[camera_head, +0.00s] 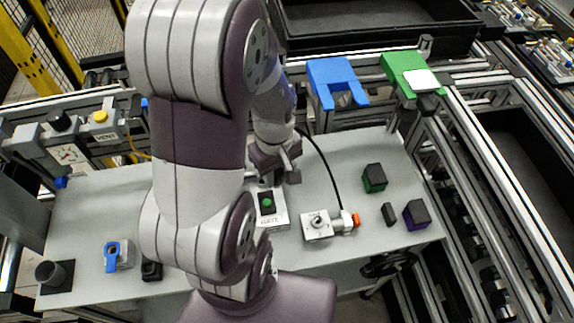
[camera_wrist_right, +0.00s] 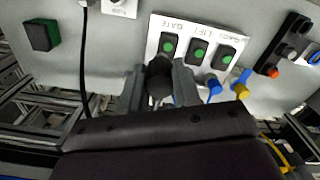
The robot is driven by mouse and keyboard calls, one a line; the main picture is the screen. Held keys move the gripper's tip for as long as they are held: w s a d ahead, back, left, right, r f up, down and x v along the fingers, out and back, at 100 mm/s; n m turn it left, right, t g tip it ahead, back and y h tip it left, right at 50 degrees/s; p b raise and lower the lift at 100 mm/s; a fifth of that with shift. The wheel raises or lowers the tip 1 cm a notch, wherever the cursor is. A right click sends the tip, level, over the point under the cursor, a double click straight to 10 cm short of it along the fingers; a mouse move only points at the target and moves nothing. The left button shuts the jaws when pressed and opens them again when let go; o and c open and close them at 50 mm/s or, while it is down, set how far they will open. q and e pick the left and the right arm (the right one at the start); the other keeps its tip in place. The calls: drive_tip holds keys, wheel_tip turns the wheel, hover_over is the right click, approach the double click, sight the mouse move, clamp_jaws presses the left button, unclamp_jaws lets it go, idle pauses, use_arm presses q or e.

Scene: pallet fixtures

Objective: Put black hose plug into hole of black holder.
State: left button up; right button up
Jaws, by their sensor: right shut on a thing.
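My right gripper (camera_head: 280,172) is over the table beside the GATE button panel, largely behind my right arm. In the right wrist view, its two grey fingers (camera_wrist_right: 159,85) are shut on a dark round-ended piece (camera_wrist_right: 159,78), which looks like the black hose plug. A dark upright cylinder on a black square base (camera_head: 58,286), likely the black holder, stands at the table's front left corner, well apart from the gripper. My left gripper is not in view.
The panel with green buttons (camera_wrist_right: 198,48) lies just beyond the fingers, with blue (camera_wrist_right: 214,85) and yellow (camera_wrist_right: 241,84) handles beside it. A green-black cube (camera_head: 374,178), a purple-black cube (camera_head: 416,214) and the white knob box (camera_head: 317,226) stand at right.

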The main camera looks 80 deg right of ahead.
drive_tip(key=w+a+n+b, duration=0.2)
drive_tip(key=w+a+n, duration=0.2)
drive_tip(key=w+a, duration=0.8)
drive_tip(key=w+a+n+b, duration=0.2)
drive_tip(key=w+a+n, duration=0.2)
drive_tip(key=w+a, duration=0.9)
drive_tip(key=shift+w+d+f+b, duration=0.7)
drive_tip(key=shift+f+b, duration=1)
drive_tip(key=shift+f, duration=0.7)
drive_tip(key=shift+w+d+f+b, duration=0.65)
drive_tip(key=shift+f+b, duration=1.05)
drive_tip(key=shift+f, duration=0.7)
drive_tip(key=shift+w+d+f+b, duration=0.7)
drive_tip(key=shift+f+b, duration=1)
drive_tip(key=shift+f, duration=0.7)
drive_tip(key=shift+s, duration=0.1)
drive_tip(key=shift+p, duration=0.45)
drive_tip(key=shift+f+b, duration=0.85)
drive_tip(key=shift+f, duration=0.6)
